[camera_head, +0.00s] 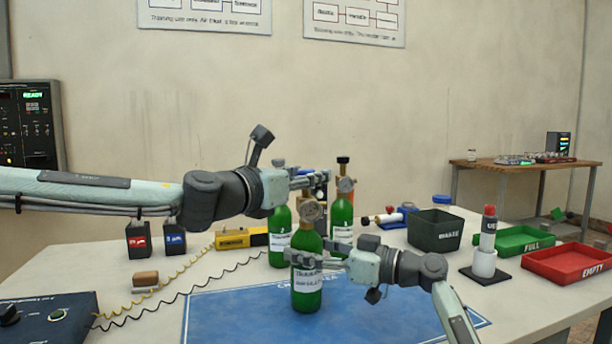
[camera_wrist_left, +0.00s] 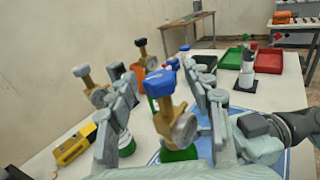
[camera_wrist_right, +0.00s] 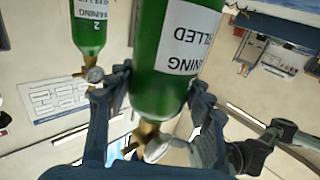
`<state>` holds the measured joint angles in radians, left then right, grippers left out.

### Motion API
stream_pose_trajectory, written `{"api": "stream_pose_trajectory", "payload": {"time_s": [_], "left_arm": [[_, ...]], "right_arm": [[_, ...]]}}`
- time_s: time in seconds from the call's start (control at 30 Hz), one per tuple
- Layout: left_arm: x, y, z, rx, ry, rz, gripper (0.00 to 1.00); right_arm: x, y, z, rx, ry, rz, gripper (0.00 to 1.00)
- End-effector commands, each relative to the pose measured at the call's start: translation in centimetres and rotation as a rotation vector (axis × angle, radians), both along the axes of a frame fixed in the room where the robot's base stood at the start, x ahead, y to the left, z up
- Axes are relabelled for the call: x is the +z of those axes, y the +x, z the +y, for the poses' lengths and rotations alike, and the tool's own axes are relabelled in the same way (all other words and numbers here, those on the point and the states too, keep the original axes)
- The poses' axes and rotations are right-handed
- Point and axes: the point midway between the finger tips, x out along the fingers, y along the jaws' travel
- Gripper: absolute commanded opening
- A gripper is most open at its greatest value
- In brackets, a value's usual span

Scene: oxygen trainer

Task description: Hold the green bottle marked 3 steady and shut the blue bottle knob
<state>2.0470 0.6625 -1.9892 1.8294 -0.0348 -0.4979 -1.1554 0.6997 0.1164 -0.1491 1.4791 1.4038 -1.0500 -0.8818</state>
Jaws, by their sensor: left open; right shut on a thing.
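A green bottle (camera_head: 306,298) with a white label stands upright on the blue mat at the front; its number is not legible. My right gripper (camera_head: 318,262) is shut on its upper body. The bottle also fills the middle of the right wrist view (camera_wrist_right: 165,85), between the fingers. The blue knob (camera_wrist_left: 160,83) tops the bottle's brass valve and gauge in the left wrist view. My left gripper (camera_wrist_left: 165,108) is open, one finger on each side of the knob and valve, with visible gaps. In the head view, the left gripper (camera_head: 308,179) largely hides the knob.
Two other green bottles stand close behind, one at left (camera_head: 279,236) and one at right (camera_head: 342,215). A dark waste bin (camera_head: 435,231), a green tray (camera_head: 513,241) and a red tray (camera_head: 570,262) are at right. The blue mat (camera_head: 235,318) has bare room at left.

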Motion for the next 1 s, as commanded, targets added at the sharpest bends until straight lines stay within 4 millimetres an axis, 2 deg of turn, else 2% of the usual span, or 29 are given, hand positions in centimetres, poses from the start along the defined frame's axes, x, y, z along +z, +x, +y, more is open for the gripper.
{"api": "stream_pose_trajectory", "payload": {"time_s": [0.3, 0.7, 1.0], "left_arm": [[-0.03, 0.21, -0.17, -0.001, 0.0, 0.0, 0.51], [-0.02, 0.22, -0.12, 0.0, 0.0, 0.0, 0.01], [-0.03, 0.3, -0.13, -0.032, -0.004, 0.001, 0.0]], "right_arm": [[-0.03, 0.05, -0.06, -0.002, 0.0, 0.0, 0.0], [-0.02, 0.05, -0.06, -0.002, 0.0, 0.0, 0.0], [-0.02, 0.04, -0.06, -0.001, 0.0, 0.0, 0.0]]}}
